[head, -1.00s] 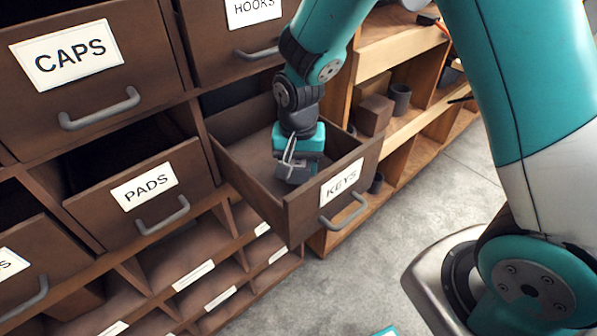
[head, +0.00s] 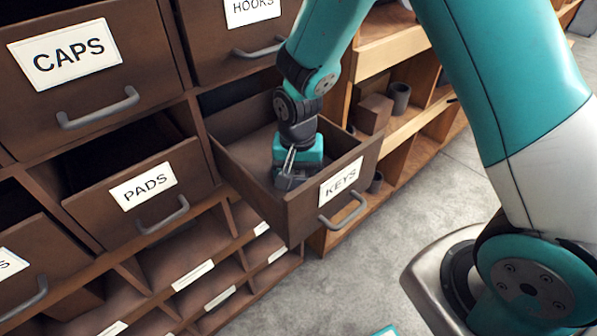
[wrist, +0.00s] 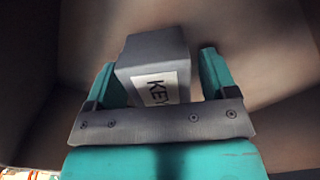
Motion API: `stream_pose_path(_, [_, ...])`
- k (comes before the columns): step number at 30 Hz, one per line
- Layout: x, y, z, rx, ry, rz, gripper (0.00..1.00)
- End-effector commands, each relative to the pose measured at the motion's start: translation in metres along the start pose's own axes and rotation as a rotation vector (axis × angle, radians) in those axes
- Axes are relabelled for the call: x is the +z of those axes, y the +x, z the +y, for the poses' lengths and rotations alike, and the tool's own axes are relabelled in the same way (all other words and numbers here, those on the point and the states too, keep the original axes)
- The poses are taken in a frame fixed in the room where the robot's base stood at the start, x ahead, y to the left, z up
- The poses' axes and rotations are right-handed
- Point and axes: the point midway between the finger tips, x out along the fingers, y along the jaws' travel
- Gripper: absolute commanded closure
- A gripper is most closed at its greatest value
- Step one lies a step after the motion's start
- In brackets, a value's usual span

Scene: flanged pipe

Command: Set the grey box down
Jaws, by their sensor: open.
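The grey box (head: 287,181) is low inside the open KEYS drawer (head: 334,190), near its front. In the wrist view the grey box (wrist: 157,53) shows a white label with the letters KE and part of another. My gripper (head: 290,172) points down into the drawer. In the wrist view my gripper (wrist: 160,78) is open, with one teal finger on each side of the box. The box's underside is hidden, so I cannot tell for certain that it rests on the drawer floor.
The drawer walls stand close around my gripper. The PADS drawer (head: 140,190) is also open at the left; the CAPS drawer (head: 75,85) and HOOKS drawer (head: 240,30) are above. A wooden shelf (head: 400,125) with a brown block and grey cups stands at the right.

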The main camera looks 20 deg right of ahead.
Motion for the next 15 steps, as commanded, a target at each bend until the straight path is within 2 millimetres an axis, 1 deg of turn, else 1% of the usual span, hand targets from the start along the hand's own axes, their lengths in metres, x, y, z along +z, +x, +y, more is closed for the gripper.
stream_pose_path(5, [-0.001, -0.027, -0.001, -0.005, 0.000, 0.005, 0.21])
stream_pose_path(12, [-0.001, -0.081, -0.001, -0.005, 0.000, 0.005, 0.21])
stream_pose_path(15, [-0.001, -0.099, -0.001, -0.004, 0.000, 0.004, 0.21])
